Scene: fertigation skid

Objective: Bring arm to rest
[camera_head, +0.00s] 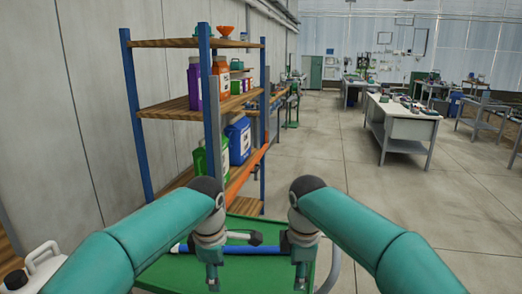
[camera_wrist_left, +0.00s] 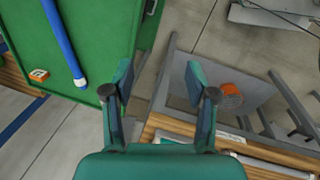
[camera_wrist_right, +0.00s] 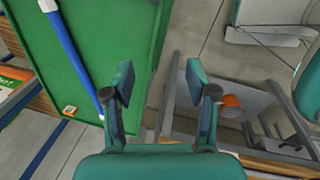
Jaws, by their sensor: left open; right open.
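My left gripper (camera_head: 213,282) points down over the green tray top (camera_head: 250,276) in the head view. In the left wrist view its fingers (camera_wrist_left: 158,88) are spread with nothing between them. My right gripper (camera_head: 300,280) hangs beside it to the right, near the tray's right edge. In the right wrist view its fingers (camera_wrist_right: 158,84) are also spread and empty. Both teal forearms reach in from the lower corners of the head view. A blue rod (camera_wrist_right: 75,60) lies on the green tray in the right wrist view, partly hidden by the grippers in the head view.
A blue-and-orange shelf rack (camera_head: 140,143) with wooden boards stands ahead left, holding several bottles. A white jug (camera_head: 43,266) is at the lower left. A small orange-and-white box (camera_wrist_left: 38,75) lies near the tray's edge. Open concrete floor (camera_head: 330,150) lies to the right, before white workbenches (camera_head: 402,121).

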